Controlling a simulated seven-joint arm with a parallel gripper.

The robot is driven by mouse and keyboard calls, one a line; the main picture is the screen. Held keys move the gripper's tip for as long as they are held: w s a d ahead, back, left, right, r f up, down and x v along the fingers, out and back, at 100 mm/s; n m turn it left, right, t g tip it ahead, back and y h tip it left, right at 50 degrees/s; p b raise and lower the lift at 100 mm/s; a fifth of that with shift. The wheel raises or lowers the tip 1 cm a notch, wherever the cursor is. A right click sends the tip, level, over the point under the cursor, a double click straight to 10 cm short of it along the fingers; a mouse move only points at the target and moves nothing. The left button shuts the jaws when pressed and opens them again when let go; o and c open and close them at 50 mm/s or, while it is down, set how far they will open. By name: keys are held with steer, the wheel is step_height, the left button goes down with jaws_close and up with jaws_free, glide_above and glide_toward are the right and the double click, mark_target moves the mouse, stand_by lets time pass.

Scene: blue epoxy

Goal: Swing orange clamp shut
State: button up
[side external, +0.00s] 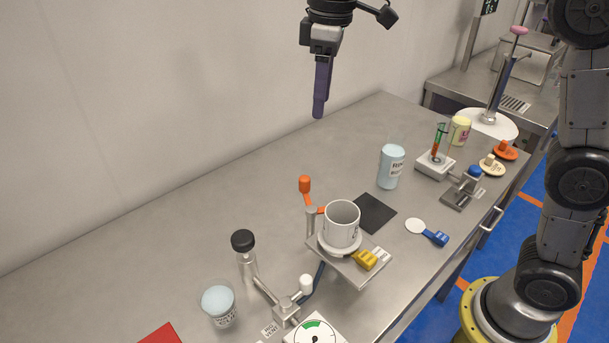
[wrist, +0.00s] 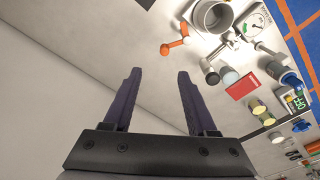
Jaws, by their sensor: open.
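The orange clamp (side external: 305,186) stands at the left edge of a small metal plate (side external: 362,266), beside a white cup (side external: 342,222). Its orange handle points up, and a short orange arm reaches toward the cup. In the wrist view the clamp (wrist: 174,46) lies above and slightly right of the fingertips, with the cup (wrist: 212,15) to its right. My gripper (side external: 318,114) hangs high above the bench, behind the clamp in the side view and apart from it. In the wrist view its two dark fingers (wrist: 160,75) are spread, with nothing between them.
A black-capped metal post (side external: 243,243) and a pressure gauge (side external: 315,332) stand near the plate. A yellow lever (side external: 364,259) sits at the plate's front. A light-blue jar (side external: 218,304) is at front left. The bench left of the clamp is clear.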

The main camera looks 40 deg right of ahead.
steer(key=g, duration=0.1)
glide_above(304, 177)
step_height(304, 177, down, 4)
step_height(304, 177, down, 14)
steer(key=shift+r, duration=0.1)
stand_by(0.3)
jaws_close()
steer(key=shift+r+n, duration=0.1)
steer(key=shift+n, duration=0.2)
stand_by(1.0)
